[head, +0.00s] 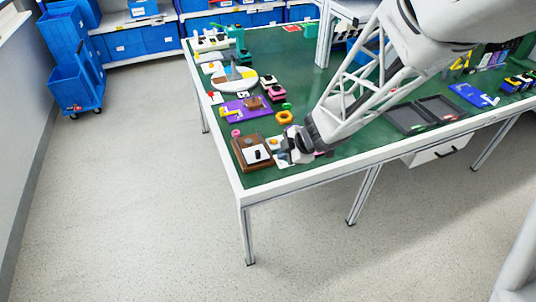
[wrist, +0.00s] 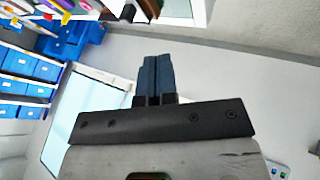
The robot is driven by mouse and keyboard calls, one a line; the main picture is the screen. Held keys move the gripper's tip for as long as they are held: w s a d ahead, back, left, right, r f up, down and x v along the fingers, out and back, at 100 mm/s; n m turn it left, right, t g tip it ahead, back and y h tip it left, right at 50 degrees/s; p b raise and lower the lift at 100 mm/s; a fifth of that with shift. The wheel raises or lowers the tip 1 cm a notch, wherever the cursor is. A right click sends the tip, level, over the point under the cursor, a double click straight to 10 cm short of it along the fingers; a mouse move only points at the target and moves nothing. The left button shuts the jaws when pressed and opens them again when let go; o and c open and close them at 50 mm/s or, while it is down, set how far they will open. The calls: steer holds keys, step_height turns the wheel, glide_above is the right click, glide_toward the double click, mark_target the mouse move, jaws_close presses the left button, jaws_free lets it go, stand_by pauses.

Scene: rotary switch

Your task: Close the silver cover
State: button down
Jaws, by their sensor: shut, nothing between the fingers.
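A brown wooden block (head: 253,152) stands at the near left corner of the green table. It carries a pale plate (head: 257,154) with a small black piece; I cannot tell whether this plate is the silver cover. My gripper (head: 298,152) is low, just right of the block, and hides part of that area in the head view. In the wrist view my two dark blue fingers (wrist: 155,76) are together with nothing between them.
A yellow ring-shaped part (head: 285,117) and a purple board (head: 245,107) lie behind the block. A dark open case (head: 408,118) lies to the right on the table (head: 295,42). The table's near edge is close to my gripper; the floor in front is clear.

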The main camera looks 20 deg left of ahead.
mark_target(254, 147)
steer(key=shift+f, duration=0.1)
steer(key=x, duration=0.9)
steer(key=shift+a+f, duration=0.2)
steer(key=shift+f, duration=0.05)
steer(key=shift+w+a, duration=1.45)
steer(key=shift+a, duration=0.05)
steer(key=w+a, duration=0.5)
steer(key=shift+w+a, duration=0.55)
